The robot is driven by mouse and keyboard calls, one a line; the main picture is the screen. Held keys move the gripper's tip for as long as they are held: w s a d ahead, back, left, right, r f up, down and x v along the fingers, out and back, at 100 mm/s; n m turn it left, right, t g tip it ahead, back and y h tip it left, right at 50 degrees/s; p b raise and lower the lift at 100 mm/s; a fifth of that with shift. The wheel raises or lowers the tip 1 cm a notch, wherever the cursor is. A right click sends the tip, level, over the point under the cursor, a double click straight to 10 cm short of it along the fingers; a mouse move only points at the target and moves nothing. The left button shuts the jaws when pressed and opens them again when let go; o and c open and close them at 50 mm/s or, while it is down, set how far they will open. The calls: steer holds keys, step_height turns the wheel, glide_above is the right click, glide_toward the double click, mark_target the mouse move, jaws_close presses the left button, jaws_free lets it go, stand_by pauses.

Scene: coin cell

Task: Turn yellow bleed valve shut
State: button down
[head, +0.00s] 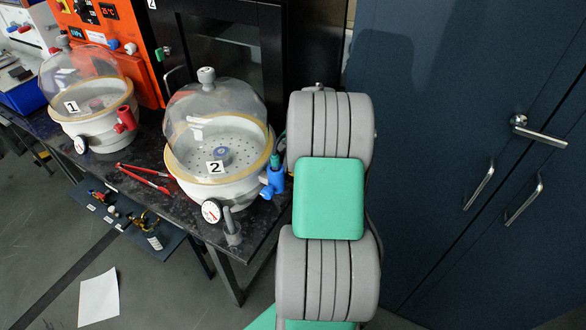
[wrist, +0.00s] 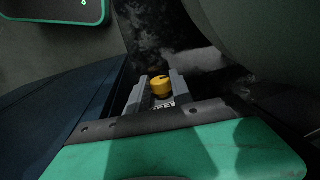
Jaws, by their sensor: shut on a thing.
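The yellow bleed valve (wrist: 161,86) shows in the wrist view as a small yellow knob between the two grey fingers of my gripper (wrist: 158,88). My gripper is shut on it. What the valve is mounted on is too dark and too covered to make out. In the head view my arm hides both the gripper and the yellow valve.
In the head view, glass-domed desiccators marked 1 (head: 90,128) and 2 (head: 236,188) stand on a dark bench (head: 150,158) left of my arm. Red tongs (head: 147,179) lie between them. A blue cabinet (head: 450,130) with handles stands close on the right.

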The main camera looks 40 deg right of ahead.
steer(key=c, duration=1.1)
jaws_free()
steer(key=r, duration=0.2)
steer(key=s+r, duration=0.1)
steer(key=r, duration=0.4)
steer(key=shift+s+d+r, duration=0.15)
steer(key=shift+d+r, duration=0.05)
steer(key=shift+r, duration=0.15)
